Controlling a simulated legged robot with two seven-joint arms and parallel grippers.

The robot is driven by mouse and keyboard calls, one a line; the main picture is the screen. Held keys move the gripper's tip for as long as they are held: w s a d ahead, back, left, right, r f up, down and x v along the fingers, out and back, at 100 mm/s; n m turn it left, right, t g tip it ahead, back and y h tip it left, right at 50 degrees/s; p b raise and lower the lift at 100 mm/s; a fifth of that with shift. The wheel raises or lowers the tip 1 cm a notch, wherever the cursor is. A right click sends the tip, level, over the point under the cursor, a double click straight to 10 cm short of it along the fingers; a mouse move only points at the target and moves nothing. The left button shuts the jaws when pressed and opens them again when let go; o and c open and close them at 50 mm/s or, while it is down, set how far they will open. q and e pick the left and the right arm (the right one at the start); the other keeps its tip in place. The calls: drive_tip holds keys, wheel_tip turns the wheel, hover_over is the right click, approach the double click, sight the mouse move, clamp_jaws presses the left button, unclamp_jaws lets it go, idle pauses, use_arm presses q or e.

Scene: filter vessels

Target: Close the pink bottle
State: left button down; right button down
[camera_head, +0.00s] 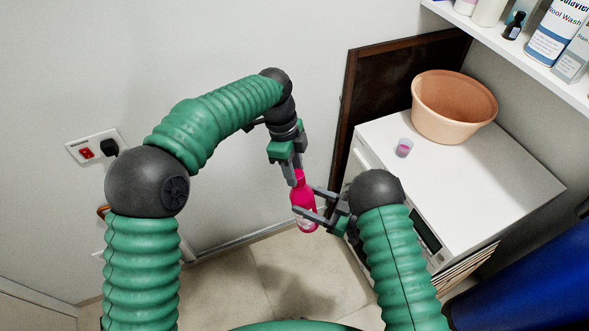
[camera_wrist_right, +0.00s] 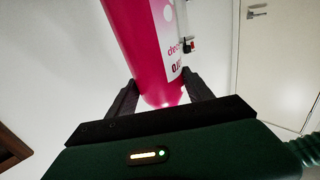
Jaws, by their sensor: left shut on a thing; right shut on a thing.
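The pink bottle (camera_head: 300,187) is held in the air, nearly upright, left of the white machine. My right gripper (camera_head: 306,201) is shut on its body from the right. In the right wrist view the bottle (camera_wrist_right: 140,45), with a white label, stands between the two black fingers of my right gripper (camera_wrist_right: 160,90). My left gripper (camera_head: 297,172) points down at the bottle's top from above and is shut there. Its fingers hide the cap and the neck, so I cannot tell how the cap sits on the bottle.
A white machine (camera_head: 480,190) stands at the right. On its top are a small clear cup with pink in it (camera_head: 404,148) and an orange tub (camera_head: 453,104). A shelf with bottles (camera_head: 515,52) is at the upper right. A wall socket (camera_head: 97,147) is at the left.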

use_arm(q)
drive_tip(key=m, duration=0.7)
drive_tip(key=shift+w+a, duration=0.1)
drive_tip(key=shift+w, duration=0.2)
drive_tip(key=m, duration=0.3)
drive_tip(key=shift+m, duration=0.4)
drive_tip(key=m, duration=0.5)
drive_tip(key=shift+d+m, duration=0.2)
drive_tip(key=shift+m, duration=0.1)
drive_tip(key=m, duration=0.3)
drive_tip(key=shift+w, duration=0.1)
drive_tip(key=c, duration=1.4)
unclamp_jaws()
drive_tip(key=o, duration=0.4)
drive_tip(key=shift+d, duration=0.1)
drive_tip(key=shift+o, duration=0.2)
